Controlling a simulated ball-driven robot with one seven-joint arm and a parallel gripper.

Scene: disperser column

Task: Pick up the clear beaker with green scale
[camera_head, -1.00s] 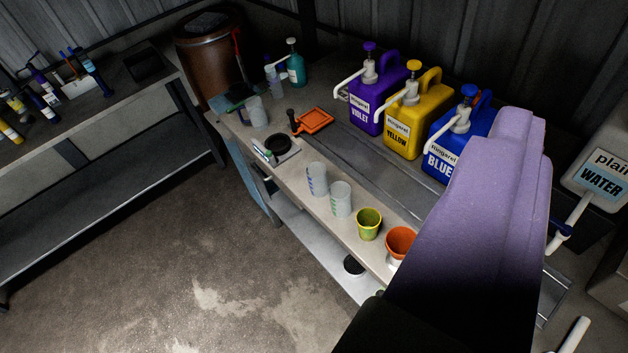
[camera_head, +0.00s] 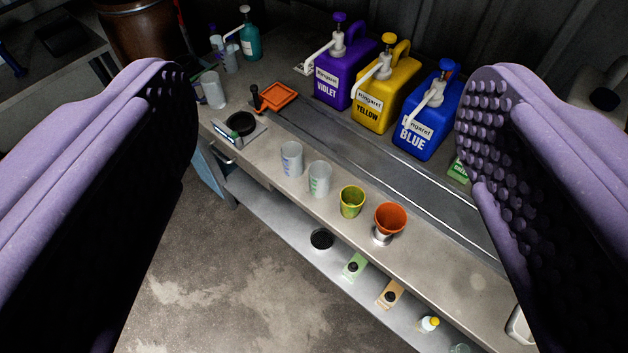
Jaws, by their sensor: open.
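The clear beaker with green scale (camera_head: 320,180) stands upright on the workbench, near its front edge. A similar clear beaker with a blue scale (camera_head: 291,159) stands just left of it. A yellow-green cup (camera_head: 352,202) stands just to its right. My gripper (camera_head: 325,125) is open and empty. Its two purple padded fingers sit at the left and right of the view, wide apart. The beaker lies between them in the picture, farther off and untouched.
Violet (camera_head: 333,80), yellow (camera_head: 384,98) and blue (camera_head: 430,120) pump jugs line the back. A scale (camera_head: 240,127) and an orange tray (camera_head: 279,95) lie left. Small bottles stand on the lower shelf (camera_head: 285,228).

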